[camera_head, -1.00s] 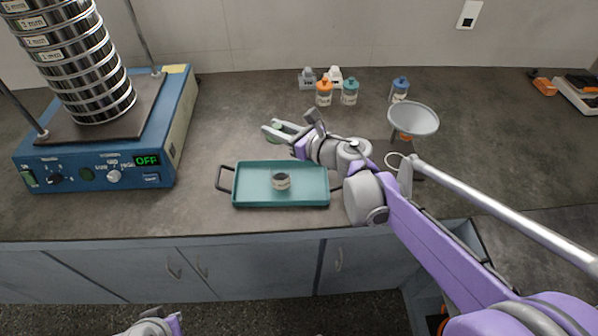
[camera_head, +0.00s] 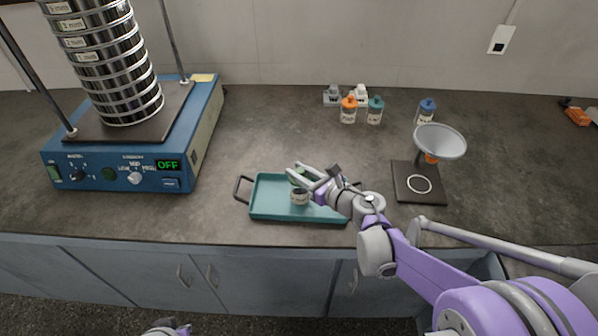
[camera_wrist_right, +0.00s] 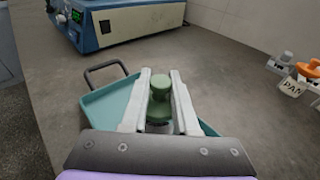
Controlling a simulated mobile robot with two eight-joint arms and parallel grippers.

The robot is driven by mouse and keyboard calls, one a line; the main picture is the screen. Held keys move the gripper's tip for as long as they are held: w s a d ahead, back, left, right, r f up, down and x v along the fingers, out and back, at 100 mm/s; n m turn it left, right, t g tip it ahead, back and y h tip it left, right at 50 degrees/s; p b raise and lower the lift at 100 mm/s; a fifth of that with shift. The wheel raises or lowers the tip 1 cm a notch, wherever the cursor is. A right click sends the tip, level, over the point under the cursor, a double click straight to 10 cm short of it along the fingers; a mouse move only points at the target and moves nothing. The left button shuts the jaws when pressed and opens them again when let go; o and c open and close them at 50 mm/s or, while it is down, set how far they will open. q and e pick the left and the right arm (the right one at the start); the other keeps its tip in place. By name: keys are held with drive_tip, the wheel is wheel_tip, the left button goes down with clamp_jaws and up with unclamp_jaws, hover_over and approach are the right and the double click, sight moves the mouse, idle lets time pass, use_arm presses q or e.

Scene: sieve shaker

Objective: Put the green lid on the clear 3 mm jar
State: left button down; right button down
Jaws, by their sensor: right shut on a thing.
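The green lid (camera_wrist_right: 160,102) is between the fingers of my right gripper (camera_wrist_right: 160,88), with its knob up, in the right wrist view. In the head view my right gripper (camera_head: 294,171) is at the tray's back edge, and the lid (camera_head: 296,178) shows as a small green patch beneath it. The clear jar (camera_head: 300,198), with a pale label and dark contents, stands upright in the teal tray (camera_head: 270,214), just below the lid. In the wrist view the lid mostly hides the jar. Only a bit of my left arm (camera_head: 168,330) shows at the bottom edge; its fingers are unclear.
The blue shaker (camera_head: 130,165) with its sieve stack (camera_head: 125,75) stands left. Orange (camera_head: 348,110), teal (camera_head: 374,111) and blue-lidded (camera_head: 425,112) jars stand at the back. A funnel on a stand (camera_head: 440,141) is at the right.

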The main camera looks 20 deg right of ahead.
drive_tip(key=shift+f+b, duration=0.45)
drive_tip(key=shift+f, duration=0.1)
drive_tip(key=c, duration=0.7)
unclamp_jaws()
